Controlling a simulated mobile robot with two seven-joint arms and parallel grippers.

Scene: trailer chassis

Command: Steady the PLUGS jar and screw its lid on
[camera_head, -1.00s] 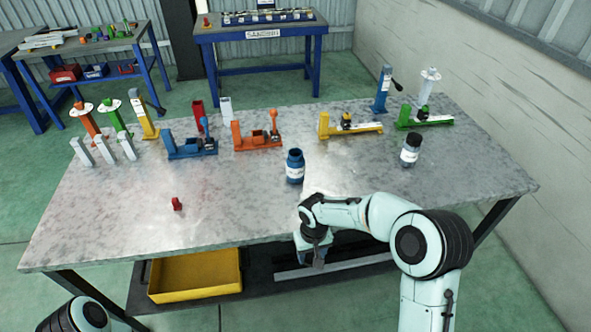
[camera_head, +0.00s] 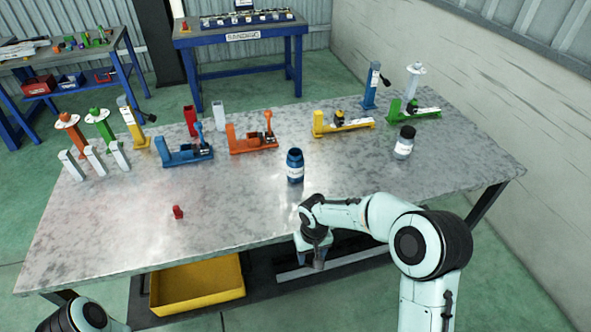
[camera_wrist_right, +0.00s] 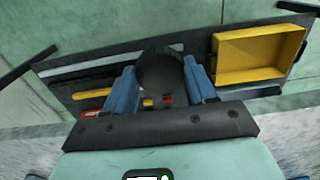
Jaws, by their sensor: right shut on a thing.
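A blue jar (camera_head: 295,168) with a white label stands upright on the grey table. Its mouth looks dark and uncovered; the label is too small to read. A pale jar with a black top (camera_head: 404,142) stands further right. My right gripper (camera_head: 315,260) points down beyond the table's front edge, nearer to me than the blue jar and apart from it. In the wrist view its blue fingers are shut on a dark round piece (camera_wrist_right: 160,72), which looks like a lid. Of my left arm only a part shows at the bottom left; its gripper is out of view.
Blue (camera_head: 187,152), orange (camera_head: 252,138), yellow (camera_head: 343,124) and green (camera_head: 412,110) fixtures line the table's back. A small red part (camera_head: 178,212) lies at the left front. A yellow bin (camera_head: 197,284) sits on the lower shelf. The table around the blue jar is clear.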

